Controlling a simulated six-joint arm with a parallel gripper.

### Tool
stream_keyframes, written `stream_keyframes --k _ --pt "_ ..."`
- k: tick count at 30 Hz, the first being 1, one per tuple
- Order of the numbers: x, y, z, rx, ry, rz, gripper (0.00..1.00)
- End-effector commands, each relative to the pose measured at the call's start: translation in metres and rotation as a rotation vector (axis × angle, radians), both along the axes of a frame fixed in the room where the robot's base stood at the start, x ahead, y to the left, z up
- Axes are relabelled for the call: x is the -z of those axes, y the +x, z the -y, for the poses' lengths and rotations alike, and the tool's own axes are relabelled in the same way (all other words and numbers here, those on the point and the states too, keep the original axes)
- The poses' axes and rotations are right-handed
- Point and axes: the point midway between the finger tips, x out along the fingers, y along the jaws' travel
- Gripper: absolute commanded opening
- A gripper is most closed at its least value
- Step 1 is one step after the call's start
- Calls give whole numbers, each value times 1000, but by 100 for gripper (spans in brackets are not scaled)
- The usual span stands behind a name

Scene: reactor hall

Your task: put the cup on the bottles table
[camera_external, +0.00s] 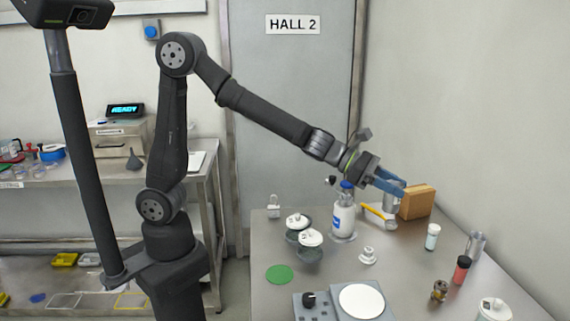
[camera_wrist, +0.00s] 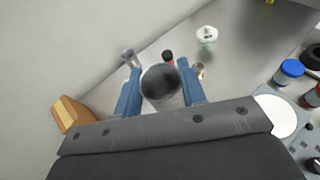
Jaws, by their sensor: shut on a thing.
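My gripper (camera_external: 391,187) has blue fingers closed around the sides of a grey metal cup (camera_wrist: 161,88). In the wrist view the cup's open mouth faces the camera, between the two fingers. In the outside view the cup (camera_external: 393,196) is partly hidden by the fingers, near the cardboard box. I cannot tell whether its base touches the steel table (camera_external: 400,262) below. Bottles stand on this table: a large white bottle with a blue cap (camera_external: 343,218), a small white bottle (camera_external: 432,237) and a red one (camera_external: 461,270).
The cardboard box (camera_external: 418,202) is close beside my gripper. A yellow-orange object (camera_external: 377,212) lies near the cup. Another metal cylinder (camera_external: 476,243) stands at the right. Lidded jars (camera_external: 299,223) and a round white plate (camera_external: 361,300) occupy the left and front. A shelf bench (camera_external: 60,180) stands far left.

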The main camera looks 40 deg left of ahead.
Motion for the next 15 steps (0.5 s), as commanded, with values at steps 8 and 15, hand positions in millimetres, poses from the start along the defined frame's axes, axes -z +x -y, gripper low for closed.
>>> stream_keyframes --k 8,15 --pt "0 -95 49 156 0 -1 10" --pt "1 -144 67 234 1 0 10"
